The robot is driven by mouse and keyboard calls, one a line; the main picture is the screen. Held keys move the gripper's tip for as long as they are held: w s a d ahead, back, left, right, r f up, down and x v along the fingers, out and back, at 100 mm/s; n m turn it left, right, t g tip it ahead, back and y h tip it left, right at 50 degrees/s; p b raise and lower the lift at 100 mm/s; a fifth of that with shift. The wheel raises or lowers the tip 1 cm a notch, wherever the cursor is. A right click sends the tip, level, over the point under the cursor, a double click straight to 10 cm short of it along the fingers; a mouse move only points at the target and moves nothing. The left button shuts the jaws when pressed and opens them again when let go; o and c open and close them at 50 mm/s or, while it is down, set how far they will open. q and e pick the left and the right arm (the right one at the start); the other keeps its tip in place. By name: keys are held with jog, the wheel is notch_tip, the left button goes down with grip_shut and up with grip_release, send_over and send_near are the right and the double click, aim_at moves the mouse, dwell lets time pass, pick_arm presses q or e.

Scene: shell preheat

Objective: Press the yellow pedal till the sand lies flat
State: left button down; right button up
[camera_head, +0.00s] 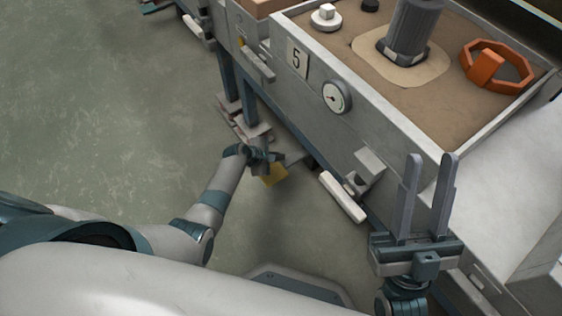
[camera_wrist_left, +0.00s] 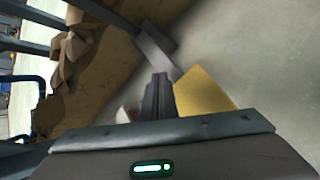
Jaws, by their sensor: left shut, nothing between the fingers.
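The yellow pedal (camera_head: 274,175) is low beside the foot of the sand bin, near the floor. It also shows in the left wrist view (camera_wrist_left: 205,93). My left gripper (camera_head: 273,160) is shut and empty, right at the pedal; in the left wrist view its closed fingers (camera_wrist_left: 158,95) overlap the pedal's left edge. I cannot tell whether they touch it. The sand (camera_head: 336,34) in the bin looks mostly smooth, with a paler patch around a grey cylinder (camera_head: 412,28). My right gripper (camera_head: 428,185) is open and empty, fingers up, in front of the bin.
The bin's wall carries a number 5 plate (camera_head: 297,58) and a round gauge (camera_head: 336,96). A white bar handle (camera_head: 343,197) sticks out below. An orange ring (camera_head: 497,66) and a white knob (camera_head: 326,16) lie on the sand. The floor at left is clear.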

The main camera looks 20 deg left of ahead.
pick_arm(q)
jog(key=shift+r+p, duration=1.7)
jog(key=shift+r, duration=0.15)
jog(key=shift+w, duration=0.1)
dwell(1.1)
